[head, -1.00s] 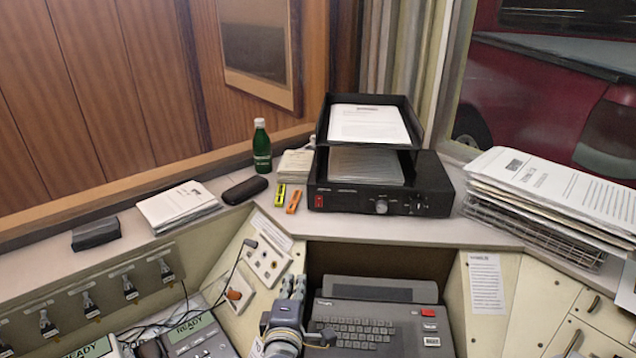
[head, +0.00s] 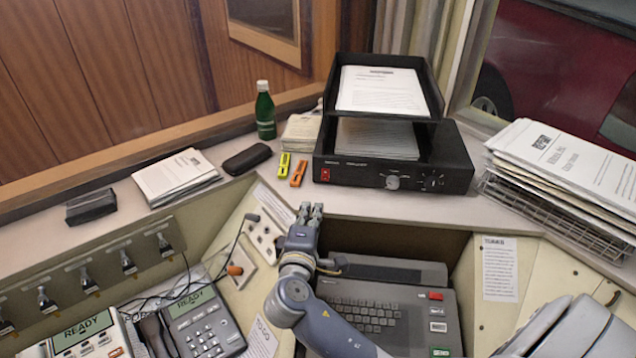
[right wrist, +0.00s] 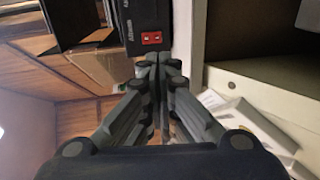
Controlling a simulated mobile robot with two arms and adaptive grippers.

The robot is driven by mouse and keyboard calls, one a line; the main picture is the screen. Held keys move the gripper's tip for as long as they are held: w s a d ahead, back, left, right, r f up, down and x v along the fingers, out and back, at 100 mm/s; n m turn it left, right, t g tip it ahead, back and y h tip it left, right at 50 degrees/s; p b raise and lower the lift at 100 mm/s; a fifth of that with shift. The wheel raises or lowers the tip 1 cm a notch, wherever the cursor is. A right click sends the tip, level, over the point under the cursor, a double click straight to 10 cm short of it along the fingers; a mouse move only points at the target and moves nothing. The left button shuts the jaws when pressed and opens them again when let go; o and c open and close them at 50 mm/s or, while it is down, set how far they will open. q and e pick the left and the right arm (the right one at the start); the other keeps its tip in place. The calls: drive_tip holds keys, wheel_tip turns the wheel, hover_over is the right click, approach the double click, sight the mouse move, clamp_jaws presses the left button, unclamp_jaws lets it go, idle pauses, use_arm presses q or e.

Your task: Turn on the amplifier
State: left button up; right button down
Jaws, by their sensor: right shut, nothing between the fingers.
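The amplifier (head: 450,172) is a black box on the console shelf with a round knob (head: 392,182) and a red switch (head: 325,174) at the left of its front. The red switch also shows in the right wrist view (right wrist: 151,38), just beyond my fingertips. My right gripper (head: 311,212) is shut and empty, in front of and below the amplifier's left front corner, apart from the switch. It also shows in the right wrist view (right wrist: 158,62). Whether the switch is on or off I cannot tell. My left gripper is not in view.
A two-level paper tray (head: 432,100) stands on the amplifier. A paper stack (head: 560,165) lies right. A keyboard machine (head: 390,300) sits in the recess below.

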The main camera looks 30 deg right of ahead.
sight(320, 177)
drive_tip(key=p+x, duration=0.3)
drive_tip(key=x, duration=0.6)
drive_tip(key=shift+w+d+r, duration=0.1)
drive_tip(key=shift+w+d, duration=0.5)
drive_tip(key=shift+w, duration=0.05)
drive_tip(key=shift+w+d, duration=0.1)
drive_tip(key=shift+w, duration=0.05)
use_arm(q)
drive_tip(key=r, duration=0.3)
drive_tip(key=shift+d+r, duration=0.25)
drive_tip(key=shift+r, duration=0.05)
use_arm(e)
drive_tip(key=shift+f, duration=0.25)
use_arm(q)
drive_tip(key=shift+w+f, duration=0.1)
